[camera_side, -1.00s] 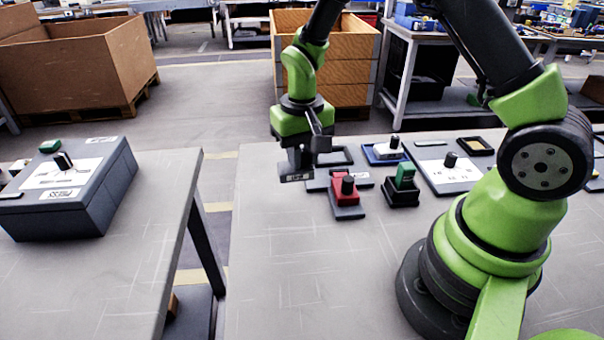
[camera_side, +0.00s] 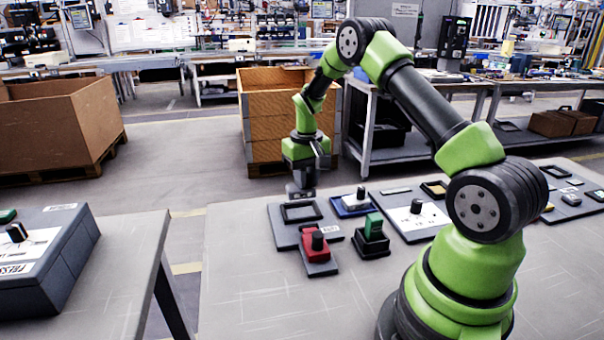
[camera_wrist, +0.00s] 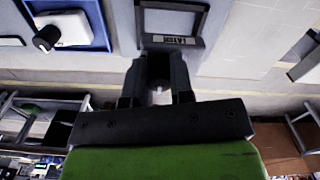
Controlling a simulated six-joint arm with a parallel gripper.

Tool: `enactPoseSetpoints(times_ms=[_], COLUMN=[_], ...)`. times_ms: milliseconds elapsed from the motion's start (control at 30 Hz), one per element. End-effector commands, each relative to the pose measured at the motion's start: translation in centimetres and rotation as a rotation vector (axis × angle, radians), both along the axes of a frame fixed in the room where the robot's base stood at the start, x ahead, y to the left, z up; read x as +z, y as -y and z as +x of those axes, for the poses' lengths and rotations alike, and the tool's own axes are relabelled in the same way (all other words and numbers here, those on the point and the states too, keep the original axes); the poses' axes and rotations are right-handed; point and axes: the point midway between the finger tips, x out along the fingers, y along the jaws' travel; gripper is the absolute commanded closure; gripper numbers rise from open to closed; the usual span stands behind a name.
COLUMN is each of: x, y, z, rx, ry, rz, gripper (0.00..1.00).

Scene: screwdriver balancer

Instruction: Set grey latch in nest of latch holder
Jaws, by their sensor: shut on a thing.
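My gripper (camera_side: 301,186) points down and is shut on the grey latch (camera_side: 300,194), a small dark grey piece that is mostly hidden by the jaws. It hangs at the back edge of the latch holder (camera_side: 284,231), a dark grey plate with a raised rectangular frame, the nest (camera_side: 300,212). The nest looks empty. I cannot tell the height of the latch above the plate.
A blue tray (camera_side: 337,208) with a black-knobbed piece stands right of the nest. A white-topped panel (camera_side: 418,222) lies further right. The table's front left is clear.

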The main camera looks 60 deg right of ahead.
Motion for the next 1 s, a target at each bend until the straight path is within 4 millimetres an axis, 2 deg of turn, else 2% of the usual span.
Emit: enactPoseSetpoints(times_ms=[200,433,900,933,1000], x=[-2.4,-4.2,-4.8,-4.8,-4.8], y=[-0.1,-0.1,0.0,0.0,-0.1], z=[0.0,0.0,0.0,0.0,0.0], rx=[0.002,0.000,0.000,0.000,0.000], ry=[-0.002,-0.001,0.001,0.001,0.001], rz=[0.000,0.001,-0.001,-0.001,-0.001], gripper=[1.00,1.00,1.00,0.74,0.57])
